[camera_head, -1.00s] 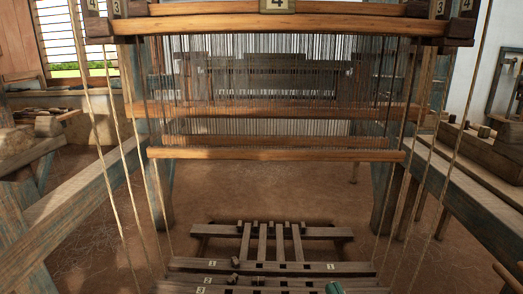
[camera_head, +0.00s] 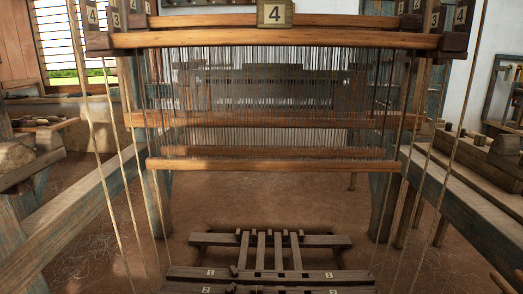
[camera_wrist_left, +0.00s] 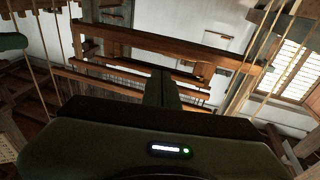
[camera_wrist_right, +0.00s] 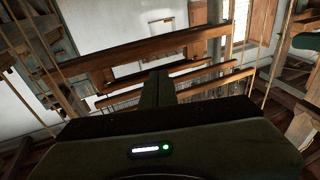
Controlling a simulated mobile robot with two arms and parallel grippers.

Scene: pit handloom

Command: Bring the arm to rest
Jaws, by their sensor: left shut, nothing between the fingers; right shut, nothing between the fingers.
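My left gripper (camera_wrist_left: 162,88) shows in the left wrist view, its two dark fingers closed together with nothing between them. My right gripper (camera_wrist_right: 157,89) shows in the right wrist view, also closed and empty. Both point towards the wooden loom frame, and I see neither touching it. Neither gripper shows in the head view. The loom's upper beam (camera_head: 275,40) with a plate marked 4 (camera_head: 275,14) crosses the top of the head view. Rows of vertical heddle cords hang below it, down to a lower wooden bar (camera_head: 272,165).
Treadles (camera_head: 262,250) lie low in front, with numbered bars (camera_head: 270,275) nearer. Ropes hang on both sides. Thick side beams (camera_head: 75,205) flank the pit at left and right (camera_head: 470,195). Bare earth floor (camera_head: 270,205) lies open between them.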

